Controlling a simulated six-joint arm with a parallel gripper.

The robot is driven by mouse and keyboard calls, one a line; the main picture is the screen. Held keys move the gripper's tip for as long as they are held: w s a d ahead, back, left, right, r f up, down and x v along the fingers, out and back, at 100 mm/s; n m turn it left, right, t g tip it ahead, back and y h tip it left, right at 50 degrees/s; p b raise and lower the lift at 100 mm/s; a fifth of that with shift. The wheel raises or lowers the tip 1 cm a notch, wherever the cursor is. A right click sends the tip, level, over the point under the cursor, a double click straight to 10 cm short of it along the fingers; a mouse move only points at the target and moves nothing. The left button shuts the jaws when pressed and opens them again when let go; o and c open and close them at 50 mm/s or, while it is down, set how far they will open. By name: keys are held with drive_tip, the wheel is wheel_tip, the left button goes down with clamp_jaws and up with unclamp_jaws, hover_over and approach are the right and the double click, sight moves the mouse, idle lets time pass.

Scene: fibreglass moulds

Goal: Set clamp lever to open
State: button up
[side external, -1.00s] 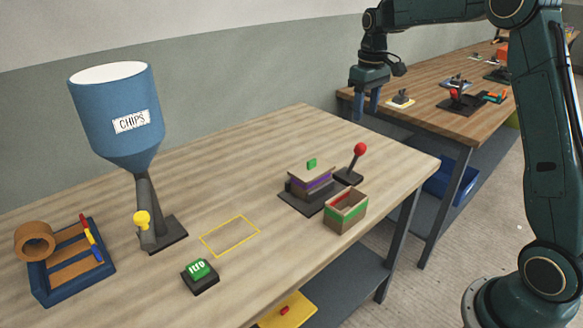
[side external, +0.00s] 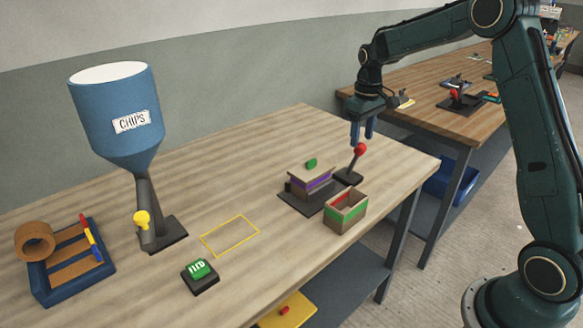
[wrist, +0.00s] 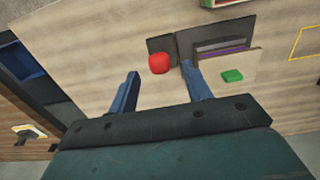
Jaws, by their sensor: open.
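The clamp lever is a dark rod with a red ball knob (side external: 360,150), standing on a small black base (side external: 349,176). It leans to the right in the side view. Beside it is a clamp fixture with a stacked wooden mould (side external: 311,181), purple and tan, with a green tab on top. My gripper (side external: 362,140) points down with its blue fingers just above the knob. In the wrist view the red knob (wrist: 159,63) shows beyond the fingertips, between their lines. My gripper (wrist: 162,85) is open and empty. I cannot tell whether a finger touches the knob.
An open wooden box (side external: 346,211) with red and green bands stands close to the fixture, near the table edge. The blue CHIPS hopper (side external: 118,112), green button (side external: 200,272) and blue rack (side external: 70,262) are further left. A yellow outlined area is empty.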

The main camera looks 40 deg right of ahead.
sight(359, 153)
drive_tip(key=shift+f, duration=3.15)
clamp_jaws()
